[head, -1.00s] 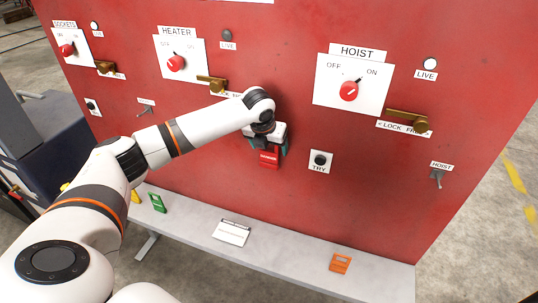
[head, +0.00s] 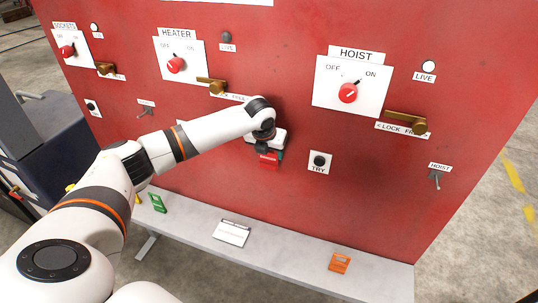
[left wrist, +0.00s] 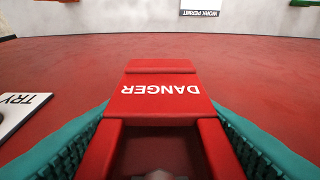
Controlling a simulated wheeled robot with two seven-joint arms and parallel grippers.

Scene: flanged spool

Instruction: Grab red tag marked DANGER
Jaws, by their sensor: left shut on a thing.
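The red DANGER tag (left wrist: 160,92) fills the middle of the left wrist view, its white lettering upside down there. The teal fingers of my left gripper (left wrist: 160,150) lie along both sides of it, shut on it. In the head view the tag (head: 268,161) shows as a small red piece under my left gripper (head: 267,148), in front of the red panel below the heater section. Most of the tag is covered by the gripper there. My right gripper is not in view.
The red panel carries HEATER (head: 176,64) and HOIST (head: 350,92) switches, brass lock handles (head: 406,121) and a TRY button (head: 319,161). Below, a grey shelf (head: 290,248) holds a green tag (head: 157,203), a white work permit card (head: 232,233) and an orange tag (head: 340,262).

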